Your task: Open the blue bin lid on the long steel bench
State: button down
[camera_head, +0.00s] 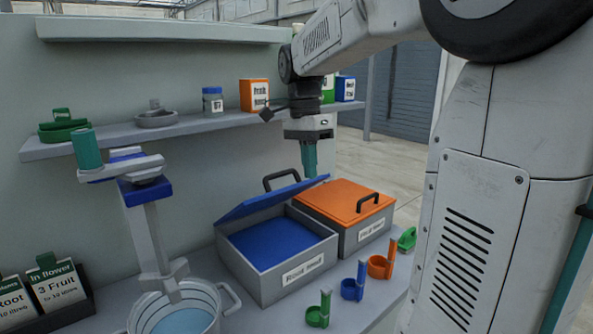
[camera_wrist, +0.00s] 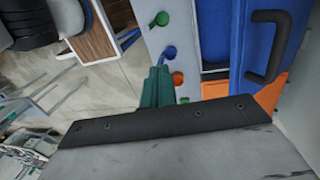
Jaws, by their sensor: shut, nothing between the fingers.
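The blue bin (camera_head: 283,270) is a grey box on the bench with a white label on its front. Its blue lid (camera_head: 262,201) is raised at a tilt, and the blue inside shows below it. A dark handle (camera_head: 281,180) stands on the lid; lid (camera_wrist: 240,25) and handle (camera_wrist: 268,50) also show at the right of the wrist view. My gripper (camera_head: 310,174) is shut and empty, fingers pointing down, at the lid's right end near the orange lid. Whether it touches the lid I cannot tell. In the wrist view the teal fingers (camera_wrist: 158,85) are left of the lid.
An orange-lidded bin (camera_head: 346,203) stands right beside the blue one. Green (camera_head: 320,312), blue (camera_head: 353,285) and orange (camera_head: 381,262) scoops line the bench front. A bucket (camera_head: 177,312) stands at left. A shelf (camera_head: 190,127) with containers runs above.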

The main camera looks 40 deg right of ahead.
jog(key=w+d+m+t, duration=0.2)
jog(key=d+m+t, duration=0.15)
jog(key=m, duration=0.45)
jog(key=m+t, duration=0.5)
jog(key=m, duration=0.4)
send_near(295, 171)
jog(key=s+a+r, duration=0.1)
jog(key=s+a, duration=0.1)
jog(key=s, duration=0.1)
jog(key=x, duration=1)
jog(key=shift+w+a+r, duration=0.1)
jog(key=shift+w+r, duration=0.05)
